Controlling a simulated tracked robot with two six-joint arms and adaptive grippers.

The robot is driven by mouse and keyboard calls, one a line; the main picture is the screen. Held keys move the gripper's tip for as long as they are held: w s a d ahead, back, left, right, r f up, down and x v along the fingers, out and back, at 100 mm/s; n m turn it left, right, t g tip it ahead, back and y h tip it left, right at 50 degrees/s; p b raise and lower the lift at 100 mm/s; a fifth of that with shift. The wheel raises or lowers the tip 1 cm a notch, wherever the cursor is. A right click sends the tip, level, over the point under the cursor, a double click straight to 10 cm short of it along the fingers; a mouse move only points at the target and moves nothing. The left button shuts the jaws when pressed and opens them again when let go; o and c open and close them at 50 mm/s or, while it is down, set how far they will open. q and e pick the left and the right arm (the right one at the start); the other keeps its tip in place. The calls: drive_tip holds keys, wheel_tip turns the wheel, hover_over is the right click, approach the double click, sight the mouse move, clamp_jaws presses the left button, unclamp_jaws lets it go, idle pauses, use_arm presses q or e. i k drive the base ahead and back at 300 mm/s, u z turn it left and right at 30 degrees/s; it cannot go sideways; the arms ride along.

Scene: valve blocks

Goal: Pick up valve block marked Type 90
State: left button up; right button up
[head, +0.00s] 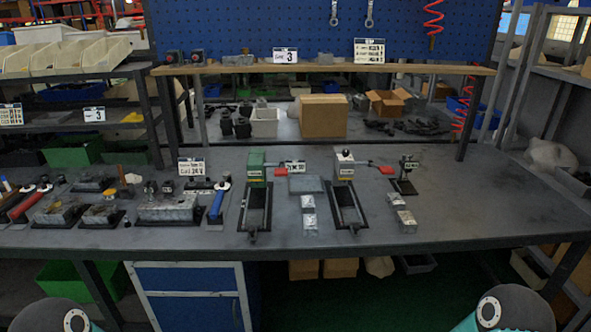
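Small silvery metal blocks, which look like valve blocks, lie on the grey workbench (450,200). Two sit in the middle, a rear one (308,202) and a front one (310,221). Two more sit to the right, a rear one (397,200) and a front one (407,219). Their markings are too small to read, so I cannot tell which is Type 90. Neither gripper is in view. Only rounded dark parts of my arms show in the bottom left and right corners, well short of the bench.
A small stand (405,180) is behind the right blocks. Tools and larger metal parts (170,208) crowd the left. The bench's right end is clear.

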sight(309, 224)
drive_tip(key=k, duration=0.4)
drive_tip(key=z, duration=0.4)
drive_tip(key=i, duration=1.7)
drive_tip(key=u, duration=0.4)
